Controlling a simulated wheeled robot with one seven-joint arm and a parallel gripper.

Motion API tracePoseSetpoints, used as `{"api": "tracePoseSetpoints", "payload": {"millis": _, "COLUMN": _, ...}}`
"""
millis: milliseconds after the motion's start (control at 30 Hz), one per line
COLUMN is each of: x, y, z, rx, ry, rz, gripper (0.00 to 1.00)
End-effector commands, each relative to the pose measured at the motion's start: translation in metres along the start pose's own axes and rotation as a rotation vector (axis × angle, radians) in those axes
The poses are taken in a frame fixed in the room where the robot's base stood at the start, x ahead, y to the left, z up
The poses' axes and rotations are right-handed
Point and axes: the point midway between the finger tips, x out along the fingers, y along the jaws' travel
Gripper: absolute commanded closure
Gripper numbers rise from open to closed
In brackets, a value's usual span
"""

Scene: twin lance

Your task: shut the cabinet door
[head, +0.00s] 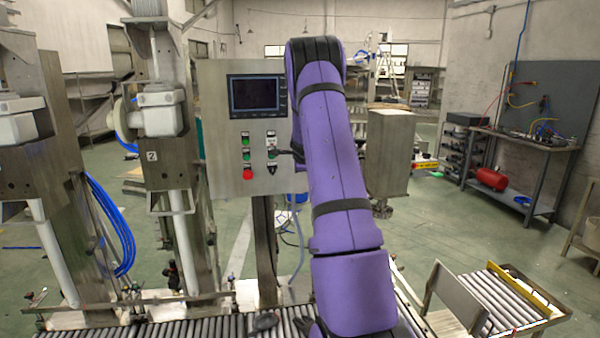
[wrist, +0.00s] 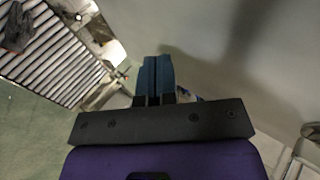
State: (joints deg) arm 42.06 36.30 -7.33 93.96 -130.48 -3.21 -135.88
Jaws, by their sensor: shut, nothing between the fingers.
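A grey metal control cabinet (head: 222,135) stands on a post in the middle of the head view. Its front carries a dark screen and green and red buttons. I cannot tell which part is its door or how far it stands open. My purple arm crosses in front of its right side, and the gripper is hidden in the head view. In the wrist view my gripper (wrist: 154,66) shows its two blue fingers together, shut and empty. A plain grey surface (wrist: 225,60) lies beyond the fingertips; I cannot tell whether they touch it.
A roller conveyor (head: 220,331) runs along the bottom, also seen in the wrist view (wrist: 45,60). A metal box (head: 389,155) hangs right of my arm. Metal columns (head: 175,150) stand at left. A workbench (head: 515,140) is at right, with open green floor before it.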

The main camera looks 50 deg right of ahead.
Motion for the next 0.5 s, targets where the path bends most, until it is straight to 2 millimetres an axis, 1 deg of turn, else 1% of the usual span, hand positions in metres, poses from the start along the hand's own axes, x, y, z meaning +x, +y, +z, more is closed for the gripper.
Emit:
{"api": "tracePoseSetpoints", "payload": {"millis": 33, "x": -0.011, "y": 0.001, "z": 0.001, "rx": -0.001, "ry": -0.002, "rz": 0.003, "gripper": 1.0}}
{"api": "tracePoseSetpoints", "payload": {"millis": 100, "x": -0.024, "y": 0.003, "z": 0.001, "rx": -0.002, "ry": -0.003, "rz": 0.007, "gripper": 1.0}}
{"api": "tracePoseSetpoints", "payload": {"millis": 300, "x": -0.058, "y": 0.006, "z": 0.002, "rx": -0.003, "ry": -0.006, "rz": 0.012, "gripper": 1.0}}
{"api": "tracePoseSetpoints", "payload": {"millis": 400, "x": -0.071, "y": 0.008, "z": 0.002, "rx": -0.005, "ry": -0.006, "rz": 0.015, "gripper": 1.0}}
{"api": "tracePoseSetpoints", "payload": {"millis": 500, "x": -0.079, "y": 0.009, "z": 0.002, "rx": -0.005, "ry": -0.006, "rz": 0.017, "gripper": 1.0}}
